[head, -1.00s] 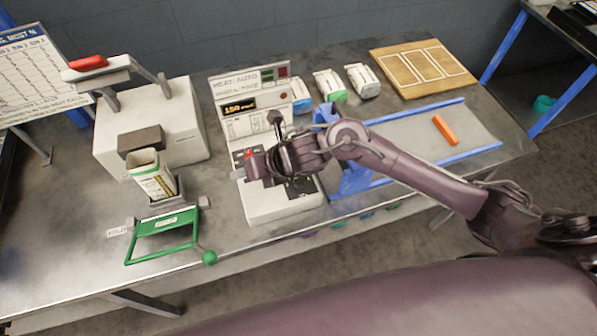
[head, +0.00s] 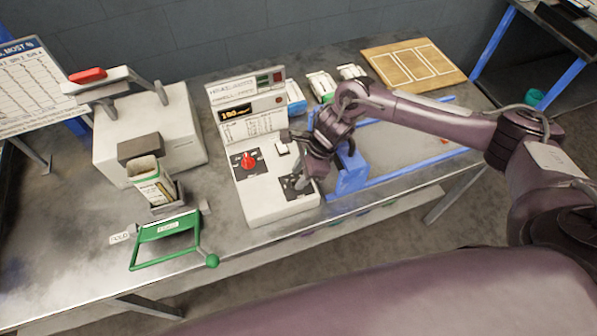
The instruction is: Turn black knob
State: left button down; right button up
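The control box (head: 262,207) is pale, with a sloped panel. A red knob (head: 248,161) sits on a black plate at its left. A second black plate (head: 291,190) lies at the lower right. My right gripper (head: 292,160) is over this plate, its fingers spread apart, one tip low near the plate and the other up by the white switch (head: 282,149). The black knob is not clear; the low fingertip covers the spot or blends with it. I cannot tell whether they touch. The lit display (head: 238,113) is above. My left gripper is not in view.
A pale machine with a red-handled lever (head: 88,75) and an open bag (head: 150,182) stands left. A green frame (head: 165,228) is at the front edge. Blue rails (head: 400,172) lie right of the box, under my arm. A wooden board (head: 413,68) is at the back.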

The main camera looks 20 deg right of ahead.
jog(key=shift+a+f, duration=0.25)
jog(key=shift+f, duration=0.35)
grip_shut()
